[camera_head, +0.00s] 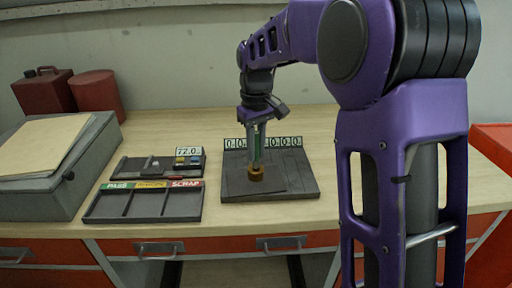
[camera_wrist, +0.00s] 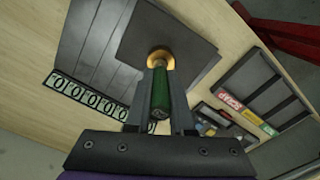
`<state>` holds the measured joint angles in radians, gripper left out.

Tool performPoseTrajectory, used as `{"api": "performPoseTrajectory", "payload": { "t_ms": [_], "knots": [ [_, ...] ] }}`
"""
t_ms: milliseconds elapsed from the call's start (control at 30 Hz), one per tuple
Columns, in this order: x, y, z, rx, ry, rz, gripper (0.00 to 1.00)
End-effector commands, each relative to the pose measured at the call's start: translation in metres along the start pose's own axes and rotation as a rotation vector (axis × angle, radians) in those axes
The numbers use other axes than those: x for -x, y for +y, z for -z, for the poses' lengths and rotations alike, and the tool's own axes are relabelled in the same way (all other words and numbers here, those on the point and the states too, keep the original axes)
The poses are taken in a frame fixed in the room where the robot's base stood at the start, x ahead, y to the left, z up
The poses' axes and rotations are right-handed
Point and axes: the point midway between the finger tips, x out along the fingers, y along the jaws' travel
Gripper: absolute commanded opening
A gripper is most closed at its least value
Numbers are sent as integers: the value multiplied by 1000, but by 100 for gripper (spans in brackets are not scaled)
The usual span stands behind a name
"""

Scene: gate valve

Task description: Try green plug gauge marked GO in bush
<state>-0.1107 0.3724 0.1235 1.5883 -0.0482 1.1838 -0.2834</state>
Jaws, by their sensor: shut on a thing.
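The brass bush (camera_head: 256,174) stands on the dark plate (camera_head: 300,187) in the middle of the bench. In the wrist view the bush (camera_wrist: 160,59) is a gold ring. My gripper (camera_head: 257,151) is directly above the bush, pointing down. It is shut on the green plug gauge, which shows clearly in the wrist view (camera_wrist: 162,93) between the fingers. The gauge lines up with the bush, and its pale end is at the bush's mouth. I cannot tell how deep it sits. The GO marking is not readable.
A tray (camera_head: 142,216) with PASS, a yellow-labelled and SCRAP compartments lies left of the plate, its compartments empty. Behind it is a dark rack (camera_head: 132,169) with small items and a 72.0 sign. A grey box (camera_head: 62,190) stands far left. Number tiles (camera_head: 286,142) line the plate's back.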

Motion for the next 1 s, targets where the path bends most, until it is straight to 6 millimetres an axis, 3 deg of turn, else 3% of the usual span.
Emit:
{"api": "performPoseTrajectory", "payload": {
  "t_ms": [1000],
  "knots": [
    [-4, 0, 0, 0, 0, 0, 0]
  ]
}}
